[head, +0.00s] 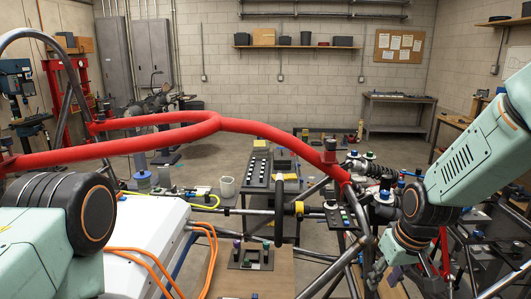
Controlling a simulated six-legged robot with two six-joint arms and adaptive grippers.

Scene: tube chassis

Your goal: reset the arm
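My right arm comes in from the upper right in pale green and black links and bends down at a dark joint. My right gripper (384,272) hangs at its end, low at the right of the tube chassis, pointing down. Its fingers are small and partly lost among dark tubes, so I cannot tell whether they are open or shut. A small purple thing shows close to the fingers; I cannot tell if they touch it. My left arm fills the lower left corner with a pale green link and a black joint. My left gripper is out of the picture.
A red chassis tube (265,128) crosses in front of me, with dark tubes below at the right. A white box (145,235) with orange cables lies at lower left. A board with small parts (252,256) sits low centre. A workbench (398,102) stands by the back wall.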

